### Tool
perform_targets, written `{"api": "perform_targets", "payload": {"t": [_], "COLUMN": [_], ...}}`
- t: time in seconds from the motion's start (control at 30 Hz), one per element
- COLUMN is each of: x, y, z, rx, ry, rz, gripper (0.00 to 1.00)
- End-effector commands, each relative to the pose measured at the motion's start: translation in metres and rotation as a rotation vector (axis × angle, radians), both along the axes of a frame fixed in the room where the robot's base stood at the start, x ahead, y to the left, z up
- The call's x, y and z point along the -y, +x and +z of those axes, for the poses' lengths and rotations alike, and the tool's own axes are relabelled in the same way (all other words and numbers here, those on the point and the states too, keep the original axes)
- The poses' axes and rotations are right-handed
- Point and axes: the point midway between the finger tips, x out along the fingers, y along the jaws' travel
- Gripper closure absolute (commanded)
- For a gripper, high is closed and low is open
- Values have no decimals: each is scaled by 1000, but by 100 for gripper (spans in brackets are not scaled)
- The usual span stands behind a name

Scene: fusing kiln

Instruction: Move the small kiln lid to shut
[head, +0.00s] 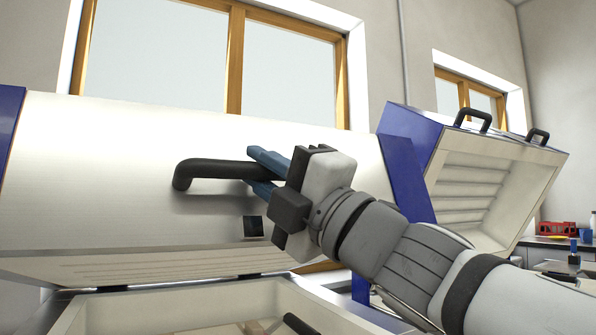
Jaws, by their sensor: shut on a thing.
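The near kiln's lid (95,150) has a pale brushed-metal face with blue ends and stands raised over the open kiln body (120,312). A black bar handle (212,170) sticks out from the lid's face. My gripper (262,170) is shut on the right part of this handle, with one blue finger above the bar and one below. The right end of the handle is hidden behind the fingers and the grey wrist. The picture does not settle which kiln is the small one.
A second kiln (405,130), blue and metal with two black handles, stands open at the right. A bench with red items (556,229) is at the far right. A dark rod-like thing (300,324) shows at the near kiln's front. Windows are behind.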

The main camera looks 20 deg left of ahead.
Motion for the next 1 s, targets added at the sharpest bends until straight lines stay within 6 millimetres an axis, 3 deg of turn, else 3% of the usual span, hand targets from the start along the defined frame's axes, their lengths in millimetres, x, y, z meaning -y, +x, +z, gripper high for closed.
{"api": "perform_targets", "payload": {"t": [0.13,0.17,0.23,0.57,1.0], "x": [-1,-1,-1,-1,2], "y": [-2,-2,-2,-1,-5], "z": [0,0,0,7,91], "rx": [1,2,2,1,9], "ry": [1,0,0,1,8], "rz": [4,5,5,3,6], "gripper": [100,79,73,71,71]}}
